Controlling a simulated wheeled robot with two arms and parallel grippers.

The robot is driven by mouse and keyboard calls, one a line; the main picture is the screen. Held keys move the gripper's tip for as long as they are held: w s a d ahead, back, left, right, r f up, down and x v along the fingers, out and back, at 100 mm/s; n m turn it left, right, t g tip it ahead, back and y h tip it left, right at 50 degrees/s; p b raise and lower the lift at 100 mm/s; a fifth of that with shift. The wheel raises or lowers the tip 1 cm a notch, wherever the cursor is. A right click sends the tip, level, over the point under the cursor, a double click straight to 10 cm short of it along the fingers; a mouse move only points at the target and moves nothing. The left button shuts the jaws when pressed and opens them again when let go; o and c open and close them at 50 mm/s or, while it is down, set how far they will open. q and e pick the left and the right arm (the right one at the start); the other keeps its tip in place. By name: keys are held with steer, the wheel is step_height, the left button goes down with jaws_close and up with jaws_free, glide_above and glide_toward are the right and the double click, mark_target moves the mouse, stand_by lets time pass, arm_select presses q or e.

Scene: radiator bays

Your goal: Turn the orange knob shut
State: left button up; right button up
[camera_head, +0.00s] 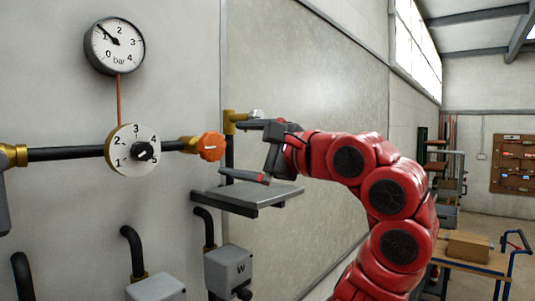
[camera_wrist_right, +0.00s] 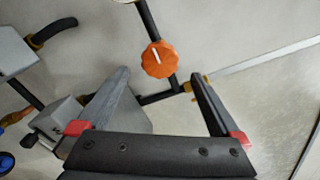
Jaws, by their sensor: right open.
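The orange knob (camera_head: 211,146) is a scalloped valve knob on a brass fitting at the right end of the dark horizontal pipe. In the right wrist view the knob (camera_wrist_right: 160,59) faces me, with a short white mark on its face that is nearly upright and leans slightly left at the top. My right gripper (camera_head: 231,149) is open to the right of the knob, its fingers pointing at the wall. In the wrist view the fingertips (camera_wrist_right: 161,74) are spread on either side below the knob. I see no contact and nothing between them. My left gripper is not seen.
A pressure gauge (camera_head: 114,46) and a white numbered dial (camera_head: 133,150) are on the wall left of the knob. A grey shelf (camera_head: 252,194) juts out below my right gripper. A cardboard box (camera_head: 468,247) stands far right.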

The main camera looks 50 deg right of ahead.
steer(key=s, duration=0.6)
steer(key=shift+s+d, duration=0.2)
steer(key=shift+s, duration=0.1)
